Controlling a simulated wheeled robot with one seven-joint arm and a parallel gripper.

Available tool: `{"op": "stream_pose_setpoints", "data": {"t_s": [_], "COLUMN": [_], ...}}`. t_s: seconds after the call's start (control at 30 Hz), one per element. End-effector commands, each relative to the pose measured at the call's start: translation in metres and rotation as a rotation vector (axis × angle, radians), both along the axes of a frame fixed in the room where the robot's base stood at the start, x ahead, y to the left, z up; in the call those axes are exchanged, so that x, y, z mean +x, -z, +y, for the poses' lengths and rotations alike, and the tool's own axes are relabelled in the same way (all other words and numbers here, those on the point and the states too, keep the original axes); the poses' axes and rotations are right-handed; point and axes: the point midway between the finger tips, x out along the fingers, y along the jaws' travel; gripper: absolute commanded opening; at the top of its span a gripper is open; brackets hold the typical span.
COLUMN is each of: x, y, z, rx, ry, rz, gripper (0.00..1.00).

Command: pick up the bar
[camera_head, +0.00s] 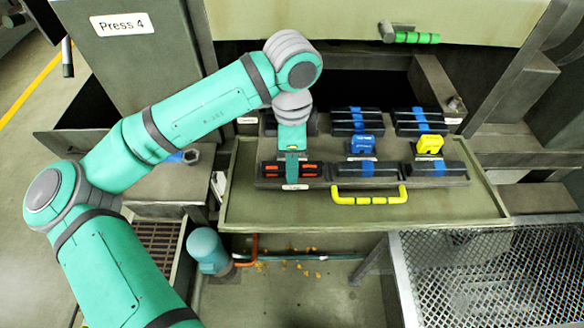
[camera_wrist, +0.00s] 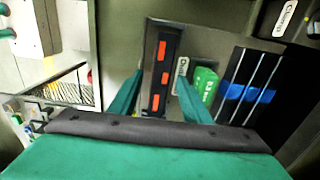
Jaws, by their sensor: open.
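A dark bar with several orange marks (camera_head: 310,169) lies in the front left slot of the tray (camera_head: 235,205). It also shows in the wrist view, where the dark bar (camera_wrist: 156,92) runs lengthwise between my fingers. My gripper (camera_wrist: 157,100) is open, with one teal finger on each side of the bar and no clear contact visible. In the head view, my gripper (camera_head: 291,178) points down over the bar's left part and hides some of it. How far the fingertips are above the bar cannot be told.
A green block (camera_wrist: 204,85) stands close beside my right finger in the wrist view. Blue (camera_head: 361,146) and yellow blocks (camera_head: 429,145) stand to the right. Blue-banded dark bars (camera_head: 356,122) lie behind. A yellow handle (camera_head: 370,200) fronts the tray; a mesh bin (camera_head: 490,270) is at right.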

Motion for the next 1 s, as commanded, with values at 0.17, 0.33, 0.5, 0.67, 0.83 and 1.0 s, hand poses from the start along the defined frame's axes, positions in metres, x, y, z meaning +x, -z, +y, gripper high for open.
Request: {"op": "stream_pose_setpoints", "data": {"t_s": [0.17,0.33,0.5,0.67,0.83,1.0], "x": [0.000,0.000,0.000,0.000,0.000,0.001], "y": [0.003,0.003,0.003,0.003,-0.003,-0.026], "z": [0.000,0.000,0.000,0.000,0.000,-0.001], "rx": [0.000,0.000,0.000,0.000,-0.001,-0.001], "ry": [0.000,0.000,0.000,0.000,0.000,0.002], "rz": [0.000,0.000,0.000,-0.001,-0.001,-0.003], "gripper": [0.44,0.27,0.00,0.00,0.00,0.00]}}
